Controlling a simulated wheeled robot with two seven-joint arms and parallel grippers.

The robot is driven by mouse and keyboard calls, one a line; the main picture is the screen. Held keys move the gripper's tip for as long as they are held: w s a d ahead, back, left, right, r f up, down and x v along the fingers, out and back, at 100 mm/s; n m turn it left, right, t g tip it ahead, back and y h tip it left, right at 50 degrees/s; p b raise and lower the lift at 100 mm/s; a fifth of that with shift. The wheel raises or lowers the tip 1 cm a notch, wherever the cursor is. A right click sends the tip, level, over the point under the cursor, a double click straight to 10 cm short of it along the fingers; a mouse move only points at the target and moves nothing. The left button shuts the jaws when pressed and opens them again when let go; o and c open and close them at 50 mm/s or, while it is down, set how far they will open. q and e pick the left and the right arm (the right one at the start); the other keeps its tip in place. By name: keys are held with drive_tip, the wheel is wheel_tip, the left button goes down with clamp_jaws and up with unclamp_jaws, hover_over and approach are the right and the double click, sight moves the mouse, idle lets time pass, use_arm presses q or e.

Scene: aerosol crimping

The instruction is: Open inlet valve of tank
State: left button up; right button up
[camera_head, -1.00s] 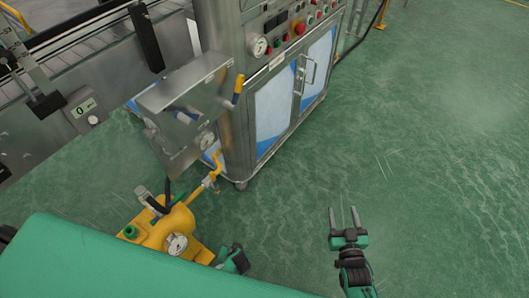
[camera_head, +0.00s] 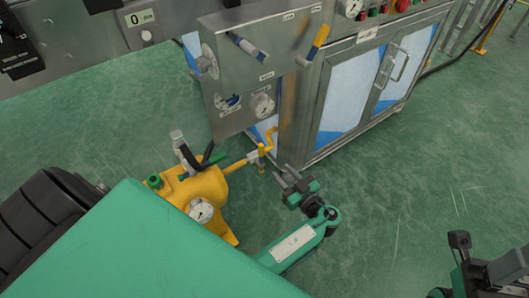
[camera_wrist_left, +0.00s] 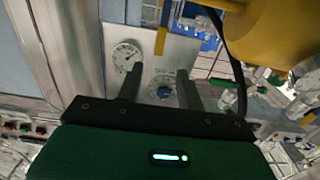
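The yellow tank (camera_head: 205,184) stands on the floor left of centre, with a white gauge (camera_head: 200,210) on it. A green knob (camera_head: 153,181) and a green lever (camera_head: 214,160) show on its top. A yellow pipe with a small fitting (camera_head: 260,155) runs from it towards the cabinet. I cannot tell which part is the inlet valve. My left gripper (camera_head: 285,174) is open and empty, just right of the pipe and apart from it. In the left wrist view its fingers (camera_wrist_left: 159,88) are apart, with the yellow tank (camera_wrist_left: 280,35) at upper right. My right gripper is partly visible at lower right.
A steel panel (camera_head: 236,80) with gauges and levers overhangs behind the tank. A steel cabinet (camera_head: 345,95) with blue-and-white doors stands behind my left gripper. A conveyor frame (camera_head: 80,60) is at upper left. Green floor (camera_head: 430,170) on the right is clear.

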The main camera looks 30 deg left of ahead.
sight(263, 150)
use_arm(q)
drive_tip(key=b+x, duration=0.1)
drive_tip(key=x, duration=1.2)
drive_tip(key=shift+a, duration=0.1)
clamp_jaws()
